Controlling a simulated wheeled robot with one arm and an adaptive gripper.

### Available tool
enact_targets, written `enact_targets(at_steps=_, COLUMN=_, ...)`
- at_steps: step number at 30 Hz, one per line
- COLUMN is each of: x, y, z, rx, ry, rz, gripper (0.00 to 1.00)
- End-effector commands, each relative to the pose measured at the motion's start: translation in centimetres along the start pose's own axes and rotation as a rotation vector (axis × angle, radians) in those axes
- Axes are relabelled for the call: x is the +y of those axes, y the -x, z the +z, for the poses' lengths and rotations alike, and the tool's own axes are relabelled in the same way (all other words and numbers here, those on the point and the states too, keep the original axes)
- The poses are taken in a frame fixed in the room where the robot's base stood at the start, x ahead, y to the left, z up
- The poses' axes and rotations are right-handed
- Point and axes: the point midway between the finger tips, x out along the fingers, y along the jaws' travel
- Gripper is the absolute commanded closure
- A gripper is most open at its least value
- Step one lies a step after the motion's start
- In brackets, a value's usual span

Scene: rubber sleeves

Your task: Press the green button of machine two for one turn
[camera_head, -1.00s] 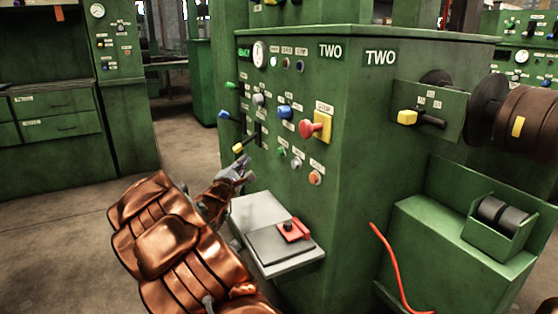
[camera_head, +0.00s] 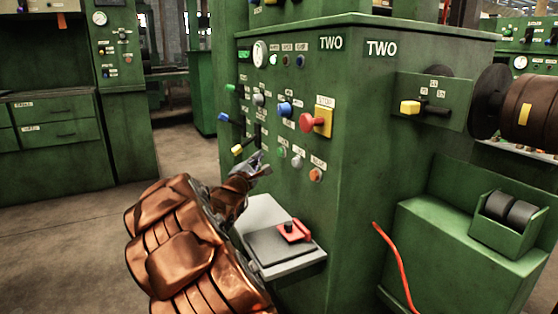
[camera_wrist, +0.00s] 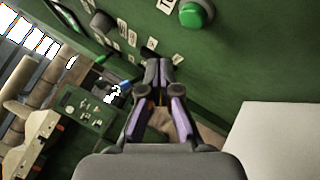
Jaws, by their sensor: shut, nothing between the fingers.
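Machine two is a green cabinet (camera_head: 365,120) with "TWO" plates in the head view. Its green button (camera_head: 281,152) is a small round knob low on the panel, left of a white one and an orange one. In the wrist view a large green button (camera_wrist: 197,13) shows at the top, right of the fingertips. My gripper (camera_head: 262,161) is shut and empty, in front of the panel, a little left of and below the green button in the head view. The wrist view shows its closed fingers (camera_wrist: 158,62). They look apart from the button.
A grey shelf (camera_head: 262,213) with a red clamp (camera_head: 294,231) juts out under my gripper. A red knob on a yellow plate (camera_head: 323,121), a blue knob (camera_head: 285,109) and a yellow-tipped lever (camera_head: 238,150) stick out nearby. Open floor (camera_head: 60,225) lies to the left.

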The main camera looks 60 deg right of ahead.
Motion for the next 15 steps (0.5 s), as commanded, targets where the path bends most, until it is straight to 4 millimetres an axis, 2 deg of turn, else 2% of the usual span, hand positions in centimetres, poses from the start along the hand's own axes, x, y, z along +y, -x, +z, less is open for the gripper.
enact_targets(at_steps=1, x=-0.6, y=-0.2, z=0.1, rx=-0.002, ry=0.0, rz=0.0, gripper=1.0)
enact_targets(at_steps=15, x=-1.6, y=-2.5, z=1.9, rx=0.0, ry=0.002, rz=0.0, gripper=1.0)
